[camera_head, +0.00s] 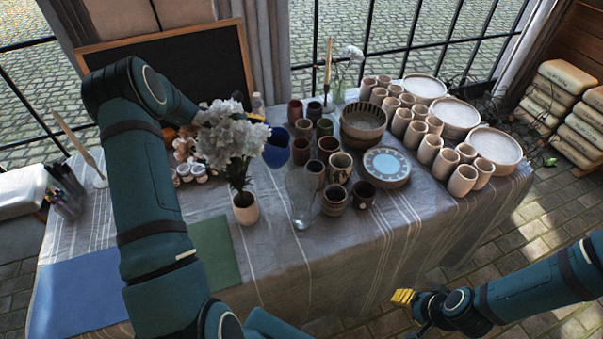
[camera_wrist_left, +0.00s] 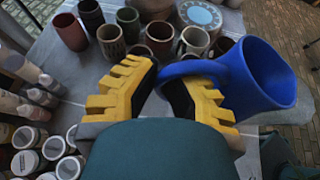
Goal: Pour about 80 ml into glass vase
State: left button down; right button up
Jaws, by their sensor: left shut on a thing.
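A blue jug (camera_head: 277,149) is held up over the table, behind and slightly left of the clear glass vase (camera_head: 301,198). The vase stands near the table's front edge. My left gripper (camera_wrist_left: 178,88) is shut on the handle of the blue jug (camera_wrist_left: 262,75); in the head view it is mostly hidden behind white flowers. The jug's mouth faces right in the left wrist view, and no liquid stream shows. I cannot make out a liquid level in the vase. My right gripper (camera_head: 403,297) is off the table's front right; its finger opening is unclear.
White flowers in a small pot (camera_head: 245,208) stand just left of the vase. Several cups and mugs (camera_head: 335,198) crowd behind and right of it, with a patterned plate (camera_head: 387,166) further right. Paint jars (camera_wrist_left: 40,142) sit at the left. The table's front right is clear.

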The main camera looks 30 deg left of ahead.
pick_arm(q)
notch_tip(320, 180, up, 15)
jog(key=s+d+m+p, duration=0.1)
jog(key=p, duration=0.4)
pick_arm(e)
notch_tip(320, 180, up, 10)
pick_arm(q)
jog(key=s+d+r+m+t+y+b, duration=0.2)
jog(key=d+r+m+t+y+b, duration=0.1)
jog(key=b, duration=1.2)
jog(key=shift+s+d+r+m+y, duration=0.3)
jog(key=shift+d+r+m+y, duration=0.4)
jog(key=shift+d+m, duration=0.55)
pick_arm(e)
notch_tip(320, 180, down, 17)
jog(key=s, duration=0.1)
jog(key=shift+a, duration=0.15)
